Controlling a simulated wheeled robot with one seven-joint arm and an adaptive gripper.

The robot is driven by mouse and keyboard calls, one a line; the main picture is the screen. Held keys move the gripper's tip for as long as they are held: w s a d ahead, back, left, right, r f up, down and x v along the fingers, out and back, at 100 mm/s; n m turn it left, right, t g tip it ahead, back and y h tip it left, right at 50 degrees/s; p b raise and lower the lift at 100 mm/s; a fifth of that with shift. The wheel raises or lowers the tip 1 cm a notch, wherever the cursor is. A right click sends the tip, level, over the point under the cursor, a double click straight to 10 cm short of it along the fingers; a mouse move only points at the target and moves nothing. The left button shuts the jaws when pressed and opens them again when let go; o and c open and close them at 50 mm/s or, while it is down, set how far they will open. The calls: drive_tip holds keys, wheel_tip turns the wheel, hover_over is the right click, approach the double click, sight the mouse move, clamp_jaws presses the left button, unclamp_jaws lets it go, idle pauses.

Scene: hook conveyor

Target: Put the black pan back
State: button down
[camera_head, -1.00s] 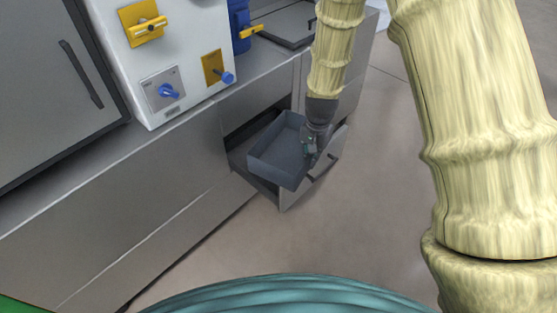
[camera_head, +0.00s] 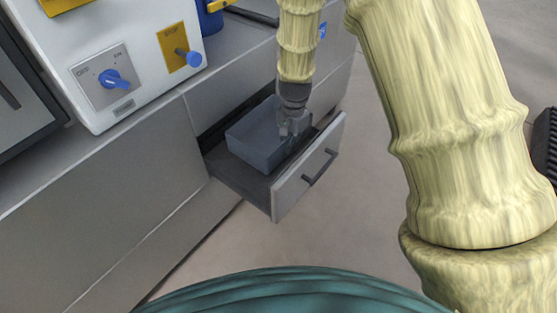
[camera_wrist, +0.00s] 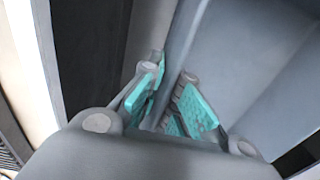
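The pan is a dark blue-grey rectangular box with an open top. It (camera_head: 262,143) stands inside the pulled-out drawer (camera_head: 232,178) in the head view. My gripper (camera_head: 292,130) points down at the pan's right-hand wall, near the drawer front. In the wrist view, my gripper's teal-padded fingers (camera_wrist: 172,90) stand on either side of the pan's wall (camera_wrist: 186,38), with only a narrow gap between them, and look shut on it. The exact contact at the pads is partly hidden.
The drawer front with its dark handle (camera_head: 320,167) sticks out over open floor (camera_head: 365,225). A white control box (camera_head: 125,60) with blue knobs stands on the grey counter (camera_head: 75,160) to the left. A blue and yellow valve is at the top.

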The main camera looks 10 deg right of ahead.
drive_tip(key=shift+f+b, duration=0.95)
drive_tip(key=shift+f, duration=3.65)
drive_tip(key=shift+f, duration=0.15)
drive_tip(key=c, duration=1.6)
unclamp_jaws()
drive_tip(key=shift+c, duration=0.2)
wheel_tip(320, 180, up, 12)
drive_tip(key=p, duration=0.2)
drive_tip(key=shift+s+p, duration=0.15)
drive_tip(key=shift+p, duration=0.15)
